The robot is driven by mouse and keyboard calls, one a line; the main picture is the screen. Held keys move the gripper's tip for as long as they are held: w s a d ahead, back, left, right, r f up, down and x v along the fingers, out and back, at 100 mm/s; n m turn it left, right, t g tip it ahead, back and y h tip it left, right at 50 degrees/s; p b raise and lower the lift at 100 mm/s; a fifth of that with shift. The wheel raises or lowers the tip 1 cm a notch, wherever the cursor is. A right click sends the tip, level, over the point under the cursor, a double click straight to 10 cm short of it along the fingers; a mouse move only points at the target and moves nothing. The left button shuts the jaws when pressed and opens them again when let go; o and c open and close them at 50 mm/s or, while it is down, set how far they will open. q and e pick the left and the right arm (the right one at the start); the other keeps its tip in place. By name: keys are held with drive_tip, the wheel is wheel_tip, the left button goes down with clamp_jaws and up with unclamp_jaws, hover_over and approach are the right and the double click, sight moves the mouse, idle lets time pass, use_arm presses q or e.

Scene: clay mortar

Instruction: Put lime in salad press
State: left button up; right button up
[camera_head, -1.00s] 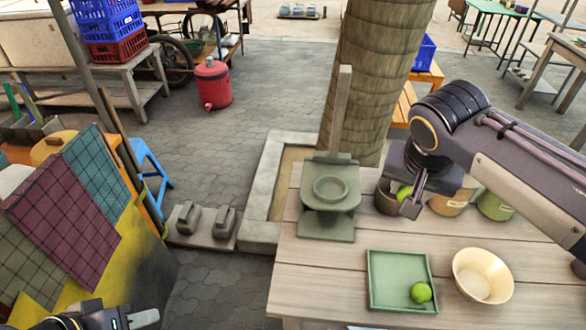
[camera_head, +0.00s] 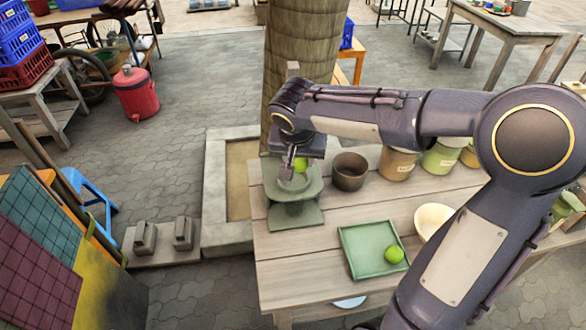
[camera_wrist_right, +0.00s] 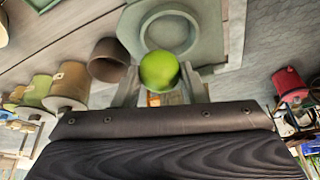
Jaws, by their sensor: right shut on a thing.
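My right gripper (camera_head: 292,170) is shut on a green lime (camera_head: 301,165) and holds it over the green press (camera_head: 295,215). In the right wrist view the lime (camera_wrist_right: 160,71) sits between the two fingers, in front of the press's round bowl (camera_wrist_right: 168,30). The arm hides part of the press and most of its upright handle. The height of the lime above the bowl is hard to tell. A second lime (camera_head: 394,254) lies on the square green tray (camera_head: 356,262). My left gripper is out of view.
A dark brown bowl (camera_head: 349,172) stands just right of the press. Labelled jars (camera_head: 398,163) stand further right. A cream bowl (camera_head: 428,221) is partly behind my right arm. A thick trunk (camera_head: 300,45) rises behind the table (camera_head: 290,273).

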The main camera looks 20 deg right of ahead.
drive_tip(key=w+f, duration=0.1)
drive_tip(key=f, duration=0.1)
drive_tip(key=shift+w+a+f, duration=0.3)
drive_tip(key=shift+w+a, duration=0.05)
drive_tip(key=shift+w, duration=0.05)
wheel_tip(320, 180, down, 3)
drive_tip(key=shift+r, duration=0.1)
drive_tip(key=shift+b, duration=0.35)
drive_tip(key=o, duration=0.8)
